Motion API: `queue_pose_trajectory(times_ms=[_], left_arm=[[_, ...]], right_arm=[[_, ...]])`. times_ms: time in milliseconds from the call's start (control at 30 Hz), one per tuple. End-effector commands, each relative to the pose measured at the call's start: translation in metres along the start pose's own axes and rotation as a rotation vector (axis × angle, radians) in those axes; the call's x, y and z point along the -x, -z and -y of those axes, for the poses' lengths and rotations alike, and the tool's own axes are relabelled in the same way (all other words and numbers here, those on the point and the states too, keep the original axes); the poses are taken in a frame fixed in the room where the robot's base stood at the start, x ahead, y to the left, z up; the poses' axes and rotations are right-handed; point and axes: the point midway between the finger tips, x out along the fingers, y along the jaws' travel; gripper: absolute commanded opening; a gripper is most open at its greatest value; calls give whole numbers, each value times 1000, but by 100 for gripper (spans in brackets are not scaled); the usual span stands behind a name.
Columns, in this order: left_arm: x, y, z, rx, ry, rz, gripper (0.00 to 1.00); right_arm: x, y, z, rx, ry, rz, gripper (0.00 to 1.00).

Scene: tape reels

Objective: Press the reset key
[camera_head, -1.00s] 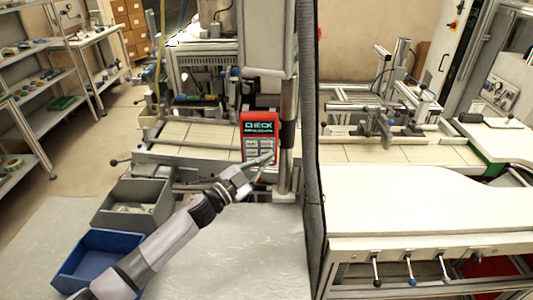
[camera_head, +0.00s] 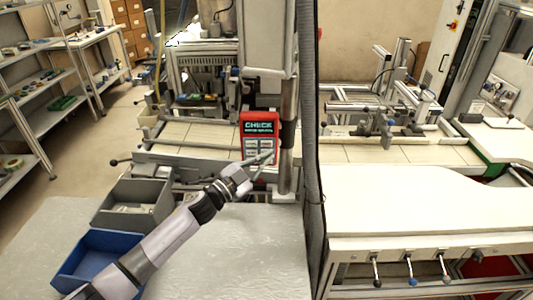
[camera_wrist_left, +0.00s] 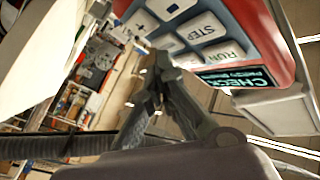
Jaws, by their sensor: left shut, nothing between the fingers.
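The red control box (camera_head: 244,128) stands upright on the machine in the head view, with a dark display reading CHECK and a pale keypad below. In the left wrist view the box (camera_wrist_left: 258,22) fills the top; keys marked STEP (camera_wrist_left: 203,27), RUN (camera_wrist_left: 225,52) and a plus sign (camera_wrist_left: 143,22) show. I cannot read a reset label on any key. My left gripper (camera_head: 266,160) is shut and empty, its tips in front of the lower keypad. In the wrist view the gripper tips (camera_wrist_left: 160,58) are close to the keys; contact cannot be told. My right gripper is not in view.
A grey bin (camera_head: 105,213) and a blue bin (camera_head: 62,272) stand left of my arm on the bench. A metal post (camera_head: 287,165) rises just right of the red box. A pale tabletop (camera_head: 420,212) at right is clear.

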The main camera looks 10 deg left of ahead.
Motion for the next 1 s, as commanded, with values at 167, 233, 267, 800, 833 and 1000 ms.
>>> queue_pose_trajectory(times_ms=[167,233,267,800,833,1000], left_arm=[[-2,-1,1,0,0,0,0],[-2,-2,1,0,0,0,0],[-2,-2,2,0,0,0,0],[-6,-4,4,0,0,0,0],[-6,-4,4,0,1,0,0],[-4,-2,3,1,1,0,0]], right_arm=[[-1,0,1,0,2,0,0],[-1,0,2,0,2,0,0],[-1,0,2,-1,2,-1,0],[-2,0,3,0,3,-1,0],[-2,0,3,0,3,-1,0],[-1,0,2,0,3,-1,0]])
